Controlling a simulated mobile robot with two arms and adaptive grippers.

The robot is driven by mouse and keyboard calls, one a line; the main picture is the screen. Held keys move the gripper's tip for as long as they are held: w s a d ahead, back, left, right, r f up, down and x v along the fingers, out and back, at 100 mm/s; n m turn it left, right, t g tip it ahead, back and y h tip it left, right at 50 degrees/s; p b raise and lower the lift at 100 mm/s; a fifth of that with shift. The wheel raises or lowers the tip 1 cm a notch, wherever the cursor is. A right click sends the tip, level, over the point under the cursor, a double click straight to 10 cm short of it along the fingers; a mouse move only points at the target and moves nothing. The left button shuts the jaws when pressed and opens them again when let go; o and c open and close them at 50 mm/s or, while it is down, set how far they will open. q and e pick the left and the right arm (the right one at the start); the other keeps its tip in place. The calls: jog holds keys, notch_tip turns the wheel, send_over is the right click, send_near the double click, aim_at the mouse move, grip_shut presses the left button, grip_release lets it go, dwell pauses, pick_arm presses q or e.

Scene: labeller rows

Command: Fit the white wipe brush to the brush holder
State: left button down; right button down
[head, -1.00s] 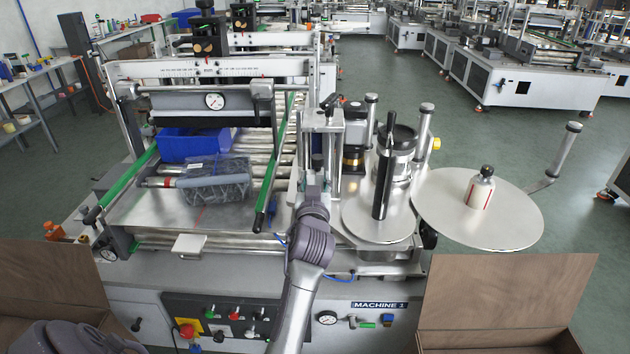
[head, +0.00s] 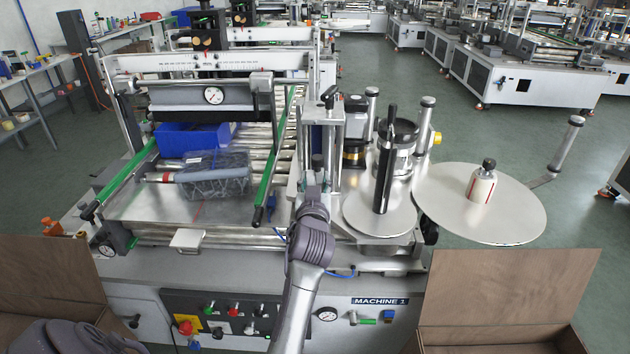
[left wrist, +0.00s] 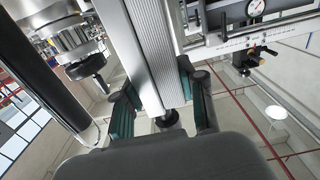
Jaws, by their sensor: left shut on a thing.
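My left gripper (head: 314,190) is in front of the upright metal posts in the middle of the labeller. In the left wrist view its green-padded fingers (left wrist: 158,98) are closed on the two sides of a pale ridged bar. This appears to be the white wipe brush (left wrist: 148,55), though the close view makes it hard to tell from the posts behind. In the head view the gripper and posts hide most of it. I cannot pick out the brush holder with certainty; the post assembly (head: 335,135) stands just beyond the gripper. My right gripper is not in view.
A wrapped pack (head: 225,178) and a blue bin (head: 183,143) are on the conveyor to the left. To the right are a round plate with a black spindle (head: 384,185) and a wide disc (head: 445,205). Cardboard boxes (head: 505,290) flank the front.

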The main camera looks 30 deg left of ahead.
aim_at(314, 162)
pick_arm(q)
jog(key=shift+f+b, duration=1.55)
jog(key=shift+f, duration=0.4)
jog(key=c, duration=0.6)
grip_release()
notch_tip(314, 162, up, 10)
jog(key=shift+r, duration=0.1)
